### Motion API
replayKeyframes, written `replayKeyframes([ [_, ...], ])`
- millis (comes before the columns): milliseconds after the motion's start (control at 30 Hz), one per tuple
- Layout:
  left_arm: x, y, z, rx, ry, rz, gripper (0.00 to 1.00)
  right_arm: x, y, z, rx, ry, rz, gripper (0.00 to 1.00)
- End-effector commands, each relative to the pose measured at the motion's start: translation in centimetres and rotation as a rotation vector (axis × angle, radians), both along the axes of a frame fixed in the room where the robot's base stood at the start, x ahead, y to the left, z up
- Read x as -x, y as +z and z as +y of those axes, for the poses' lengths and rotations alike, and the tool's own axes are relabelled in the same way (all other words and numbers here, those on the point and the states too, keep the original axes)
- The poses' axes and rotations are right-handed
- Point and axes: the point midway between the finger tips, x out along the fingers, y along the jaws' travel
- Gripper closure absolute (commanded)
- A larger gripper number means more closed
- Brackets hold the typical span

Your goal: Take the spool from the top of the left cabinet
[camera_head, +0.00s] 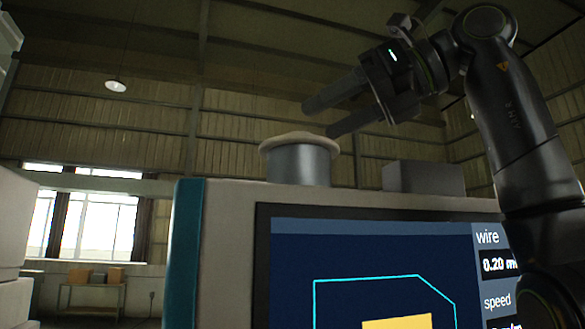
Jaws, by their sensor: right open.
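A spool (299,163) with a pale flange and a grey metallic body stands upright on top of the cabinet (228,226), which has a teal left edge and a screen on its front. My right gripper (318,117) comes in from the upper right. Its two dark fingers are apart and point left, just above the spool's top. I see nothing between them. I cannot tell whether the nearer finger touches the flange. My left gripper is out of view.
A grey box (424,177) sits on the cabinet top, right of the spool. The screen (380,270) fills the cabinet front. Pale stacked shapes (12,240) stand at the left edge. A distant table (92,287) holds boxes below a window. Air left of the spool is clear.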

Motion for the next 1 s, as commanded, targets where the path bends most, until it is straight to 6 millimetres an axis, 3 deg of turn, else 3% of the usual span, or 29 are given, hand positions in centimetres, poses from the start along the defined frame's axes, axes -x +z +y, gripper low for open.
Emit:
replayKeyframes([
  [167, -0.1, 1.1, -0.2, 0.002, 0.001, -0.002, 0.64, -1.1, -0.4, 1.5, 0.002, 0.002, 0.003, 0.35],
  [400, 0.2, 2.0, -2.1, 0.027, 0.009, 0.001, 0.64, -2.5, -1.4, 4.1, 0.002, 0.002, 0.001, 0.35],
  [667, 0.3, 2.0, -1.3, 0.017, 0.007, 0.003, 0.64, -2.7, -1.6, 4.2, 0.0, 0.0, 0.001, 0.35],
  [1000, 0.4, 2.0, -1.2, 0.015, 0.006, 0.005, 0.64, -2.7, -1.6, 4.2, 0.0, 0.0, 0.001, 0.77],
])
